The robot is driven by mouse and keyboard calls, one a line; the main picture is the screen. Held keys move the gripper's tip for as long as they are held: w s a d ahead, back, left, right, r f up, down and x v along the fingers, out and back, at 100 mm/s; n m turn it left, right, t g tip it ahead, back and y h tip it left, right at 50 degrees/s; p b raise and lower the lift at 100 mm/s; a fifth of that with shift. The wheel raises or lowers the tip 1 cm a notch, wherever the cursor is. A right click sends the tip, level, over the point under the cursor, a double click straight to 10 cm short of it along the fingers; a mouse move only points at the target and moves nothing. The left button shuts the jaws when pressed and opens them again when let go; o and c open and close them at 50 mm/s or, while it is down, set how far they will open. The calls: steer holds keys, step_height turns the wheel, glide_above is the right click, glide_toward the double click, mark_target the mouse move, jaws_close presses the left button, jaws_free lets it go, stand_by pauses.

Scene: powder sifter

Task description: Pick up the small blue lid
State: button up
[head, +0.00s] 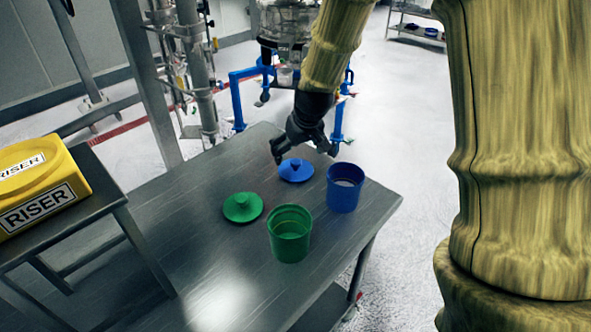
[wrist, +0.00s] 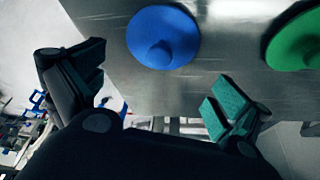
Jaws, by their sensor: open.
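The small blue lid (head: 296,170) lies on the metal table with its knob up, behind the green lid and left of the blue container. In the wrist view the blue lid (wrist: 163,38) sits at the top, ahead of and between the spread fingers. My gripper (head: 303,152) is open and empty, just above and beside the blue lid in the head view. Its fingers (wrist: 160,85) are wide apart in the wrist view, and I see no contact with the lid.
A green lid (head: 242,207), an open green container (head: 289,246) and an open blue container (head: 345,196) share the metal table (head: 190,230). A yellow riser box (head: 40,195) is on a stand at left. The table's near left part is clear.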

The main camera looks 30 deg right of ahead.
mark_target(296, 161)
steer(key=shift+s+p+x, duration=0.15)
steer(key=shift+p+x, duration=0.1)
steer(key=shift+x, duration=0.75)
steer(key=shift+s+p+x, duration=0.15)
steer(key=shift+p+x, duration=0.1)
steer(key=shift+x, duration=1.65)
steer(key=shift+s+d, duration=0.1)
steer(key=shift+d, duration=0.05)
